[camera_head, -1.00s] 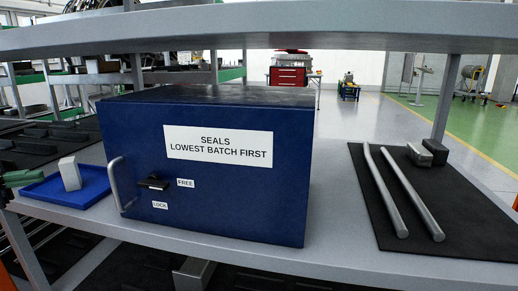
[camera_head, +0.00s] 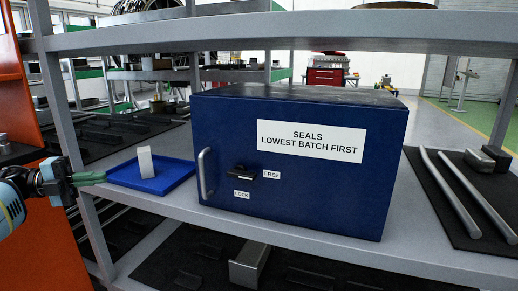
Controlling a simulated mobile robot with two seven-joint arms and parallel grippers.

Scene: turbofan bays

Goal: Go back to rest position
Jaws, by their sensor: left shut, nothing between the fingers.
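My left gripper (camera_head: 88,179) comes in from the left edge, with its green fingers together and nothing between them. It is just left of the blue tray (camera_head: 180,176), in front of a shelf post. A pale upright block (camera_head: 146,162) stands in the tray. The blue cabinet (camera_head: 290,195) labelled "SEALS LOWEST BATCH FIRST" stands shut on the shelf, well to the right of the gripper. Its black latch (camera_head: 243,172) sits between the FREE and LOCK labels, roughly level. My right gripper is not in view.
The grey shelf (camera_head: 400,235) has an upper board (camera_head: 270,32) and posts at both sides. A black mat (camera_head: 445,205) with two metal rods (camera_head: 462,190) and small blocks lies at right. An orange panel (camera_head: 22,110) stands at far left. Dark mats with parts lie below.

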